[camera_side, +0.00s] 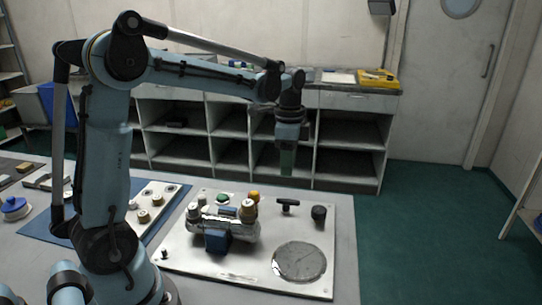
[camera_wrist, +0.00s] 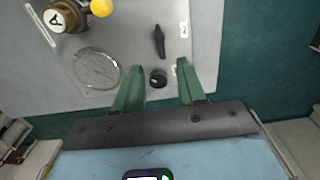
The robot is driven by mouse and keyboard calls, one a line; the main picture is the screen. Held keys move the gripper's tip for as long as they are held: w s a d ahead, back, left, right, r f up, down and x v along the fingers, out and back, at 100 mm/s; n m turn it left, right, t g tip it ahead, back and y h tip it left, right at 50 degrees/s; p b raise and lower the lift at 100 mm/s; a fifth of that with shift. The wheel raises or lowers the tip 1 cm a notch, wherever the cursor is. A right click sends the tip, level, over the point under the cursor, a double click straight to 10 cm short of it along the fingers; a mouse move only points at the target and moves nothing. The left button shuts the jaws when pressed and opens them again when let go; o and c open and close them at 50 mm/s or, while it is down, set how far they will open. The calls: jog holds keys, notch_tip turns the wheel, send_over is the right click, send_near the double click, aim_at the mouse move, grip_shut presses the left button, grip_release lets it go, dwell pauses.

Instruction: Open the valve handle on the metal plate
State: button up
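The light metal plate (camera_side: 205,262) lies on the bench. A black T-shaped valve handle (camera_side: 287,205) stands near its far edge. In the wrist view the handle (camera_wrist: 159,42) is a narrow bar running roughly up and down the picture, beyond the fingertips. My gripper (camera_side: 287,172) hangs above the far part of the plate, fingers down, clear of the handle. In the wrist view my gripper (camera_wrist: 158,67) has its two green fingers spread apart with nothing held between them.
A round black knob (camera_side: 319,214) sits right of the handle; a round gauge (camera_side: 300,261) lies nearer the front. A blue board with another panel (camera_side: 157,205) lies farther left. Air around my gripper is free.

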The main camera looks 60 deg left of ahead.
aim_at(287, 200)
notch_tip(287, 200, down, 10)
jog(key=shift+r, duration=0.1)
dwell(0.4)
grip_shut()
